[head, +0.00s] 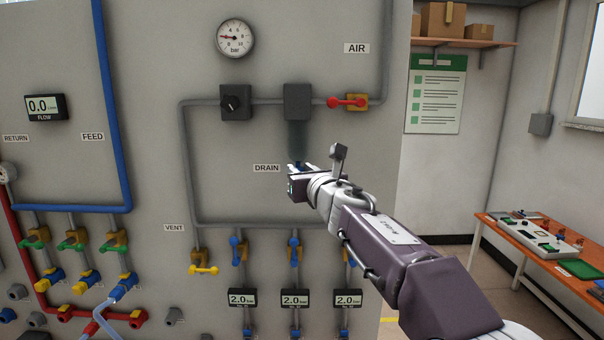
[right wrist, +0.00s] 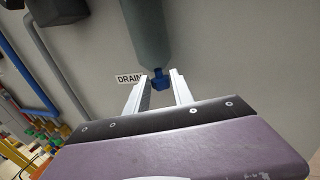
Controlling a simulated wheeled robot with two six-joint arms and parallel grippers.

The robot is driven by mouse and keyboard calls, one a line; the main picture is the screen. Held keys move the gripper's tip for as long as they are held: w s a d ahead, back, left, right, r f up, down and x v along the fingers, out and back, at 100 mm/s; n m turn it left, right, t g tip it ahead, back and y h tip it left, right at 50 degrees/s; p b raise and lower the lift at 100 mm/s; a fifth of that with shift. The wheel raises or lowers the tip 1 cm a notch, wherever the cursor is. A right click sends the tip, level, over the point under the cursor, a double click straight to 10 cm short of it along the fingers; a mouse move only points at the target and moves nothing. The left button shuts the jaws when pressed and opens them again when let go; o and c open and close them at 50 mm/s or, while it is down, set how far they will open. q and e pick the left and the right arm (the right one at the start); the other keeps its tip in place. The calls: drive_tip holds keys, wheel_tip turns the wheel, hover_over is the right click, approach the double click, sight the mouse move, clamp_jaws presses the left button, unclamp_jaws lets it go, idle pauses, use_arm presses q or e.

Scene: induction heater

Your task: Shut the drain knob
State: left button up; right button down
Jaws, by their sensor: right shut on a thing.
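The drain knob (right wrist: 161,79) is a small blue piece at the bottom of a grey-green cylinder (right wrist: 149,35). In the head view the cylinder (head: 298,138) hangs under a dark grey box, beside the DRAIN label (head: 267,168), and the knob is mostly hidden by my gripper. My right gripper (head: 301,168) reaches the knob from the right and front. In the right wrist view its two fingers (right wrist: 160,84) stand on either side of the knob, and the gripper is shut on it. My left gripper is in neither view.
A grey pipe loop (head: 187,160) runs around the drain on the panel. A red-handled AIR valve (head: 347,103) sits up and right. A yellow VENT valve (head: 203,269) and blue-handled valves (head: 294,246) are below. An orange workbench (head: 520,250) stands at the right.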

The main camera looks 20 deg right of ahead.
drive_tip(key=m+g+h+p, duration=0.3)
drive_tip(key=m+h+p, duration=0.1)
drive_tip(key=h+p, duration=0.1)
drive_tip(key=w+a+m+g+h+p, duration=0.1)
drive_tip(key=m+g+h+p, duration=0.2)
drive_tip(key=h+p, duration=0.3)
drive_tip(key=a+m+g+h+p, duration=0.1)
drive_tip(key=m+g+h+p, duration=0.2)
drive_tip(key=m+h+p, duration=0.2)
drive_tip(key=shift+w+a+m+g+h+p, duration=0.25)
drive_tip(key=shift+m+h+p, duration=0.2)
drive_tip(key=shift+p, duration=1.35)
drive_tip(key=shift+s, duration=0.1)
drive_tip(key=c, duration=1.1)
unclamp_jaws()
drive_tip(key=shift+d, duration=0.1)
